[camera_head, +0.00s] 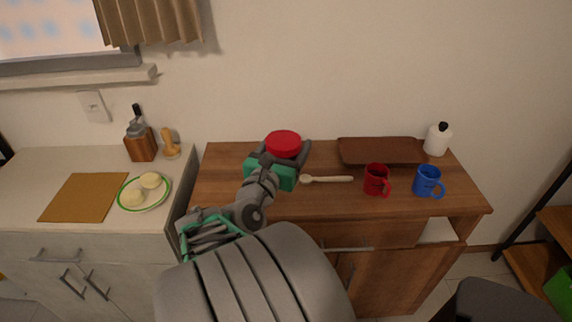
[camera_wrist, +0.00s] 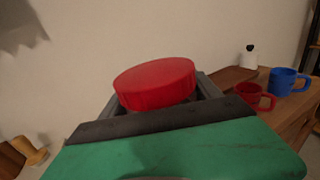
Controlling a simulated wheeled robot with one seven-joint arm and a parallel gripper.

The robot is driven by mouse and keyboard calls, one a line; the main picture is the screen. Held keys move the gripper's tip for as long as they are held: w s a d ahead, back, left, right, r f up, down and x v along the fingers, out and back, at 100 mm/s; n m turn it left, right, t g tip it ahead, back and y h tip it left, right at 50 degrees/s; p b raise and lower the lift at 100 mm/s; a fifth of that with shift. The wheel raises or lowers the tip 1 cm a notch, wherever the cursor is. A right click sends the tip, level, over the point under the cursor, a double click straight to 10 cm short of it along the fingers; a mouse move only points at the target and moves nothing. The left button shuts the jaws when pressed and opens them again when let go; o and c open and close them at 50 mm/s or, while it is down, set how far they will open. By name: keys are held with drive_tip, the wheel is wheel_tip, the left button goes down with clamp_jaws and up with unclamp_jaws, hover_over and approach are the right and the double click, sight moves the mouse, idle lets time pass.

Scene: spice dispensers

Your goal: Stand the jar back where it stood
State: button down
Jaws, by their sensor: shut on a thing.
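The jar (camera_head: 284,143) shows as a round red lid between my fingers; its body is hidden behind my gripper in both views. The red lid fills the middle of the wrist view (camera_wrist: 155,84). My gripper (camera_head: 287,156) is shut on the jar, over the back left part of the wooden sideboard (camera_head: 225,188). The lid looks close to level. I cannot tell whether the jar's base touches the sideboard top.
A wooden spoon (camera_head: 328,179) lies right of my gripper. A red mug (camera_head: 376,180), a blue mug (camera_head: 428,182), a brown tray (camera_head: 380,152) and a white bottle (camera_head: 437,139) stand further right. The sideboard's left end is clear.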

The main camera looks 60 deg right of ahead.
drive_tip(key=shift+w+d+f+b, duration=0.6)
drive_tip(key=shift+w+d+f, duration=0.15)
drive_tip(key=shift+d+f, duration=0.95)
drive_tip(key=shift+w+d+f+b, duration=0.7)
drive_tip(key=shift+d+f, duration=0.7)
drive_tip(key=shift+f, duration=0.65)
drive_tip(key=shift+w+d+f+b, duration=0.55)
drive_tip(key=shift+w+d+f, duration=0.25)
drive_tip(key=shift+d+f, duration=0.9)
drive_tip(key=shift+a+f, duration=0.15)
drive_tip(key=shift+f, duration=0.1)
drive_tip(key=shift+f, duration=0.15)
drive_tip(key=shift+c, duration=0.7)
unclamp_jaws()
